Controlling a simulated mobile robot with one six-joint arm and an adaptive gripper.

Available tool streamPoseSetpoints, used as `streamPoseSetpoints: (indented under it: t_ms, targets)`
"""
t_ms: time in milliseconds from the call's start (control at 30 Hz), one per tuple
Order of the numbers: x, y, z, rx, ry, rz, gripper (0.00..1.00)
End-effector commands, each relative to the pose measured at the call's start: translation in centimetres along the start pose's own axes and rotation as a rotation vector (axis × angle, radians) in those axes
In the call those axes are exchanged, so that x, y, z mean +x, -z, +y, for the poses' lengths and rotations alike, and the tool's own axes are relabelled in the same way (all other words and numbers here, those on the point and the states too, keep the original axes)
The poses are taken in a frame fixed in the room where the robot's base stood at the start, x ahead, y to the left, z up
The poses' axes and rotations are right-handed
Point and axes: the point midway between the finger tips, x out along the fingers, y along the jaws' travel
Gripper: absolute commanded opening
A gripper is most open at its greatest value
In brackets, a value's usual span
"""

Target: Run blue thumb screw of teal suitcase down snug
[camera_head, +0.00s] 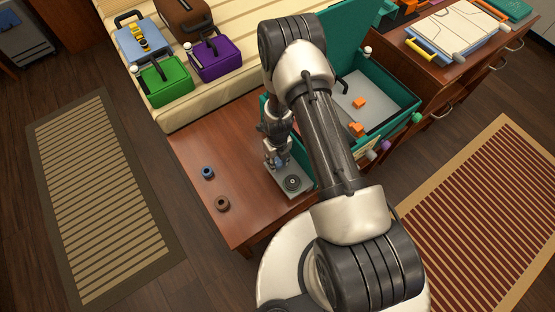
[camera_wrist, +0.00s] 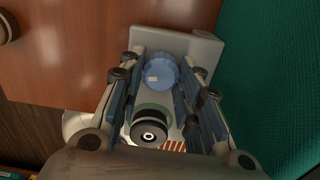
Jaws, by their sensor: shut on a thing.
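The teal suitcase (camera_head: 401,92) stands open on the wooden table, its lid raised behind my arm. Its teal side (camera_wrist: 272,75) fills the right of the wrist view. A grey metal bracket (camera_wrist: 205,50) sits beside that side. The blue thumb screw (camera_wrist: 162,73) is a round, ridged light-blue knob on the bracket. My gripper (camera_wrist: 164,76) is shut on the screw, one finger on each side, and it points down at the bracket in the head view (camera_head: 277,158). My gripper mostly hides the screw in the head view. The gap under the screw is not visible.
A black round knob (camera_head: 292,183) sits on the bracket's near end, close to my gripper. A blue ring (camera_head: 208,173) and a brown ring (camera_head: 222,204) lie on the table to the left. Orange pieces (camera_head: 358,103) lie inside the suitcase. The table's front-left is clear.

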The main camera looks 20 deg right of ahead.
Motion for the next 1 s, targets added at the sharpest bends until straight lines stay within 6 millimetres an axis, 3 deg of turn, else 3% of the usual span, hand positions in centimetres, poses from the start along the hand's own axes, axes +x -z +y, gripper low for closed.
streamPoseSetpoints:
  t_ms: [633,667,1000]
  targets:
    - [-0.3,-0.44,-0.12,0.053,0.002,-0.01,0.08]
    - [-0.31,-0.45,-0.12,0.053,0.002,-0.01,0.33]
    - [-0.11,-0.17,-0.04,0.052,0.001,-0.004,0.52]
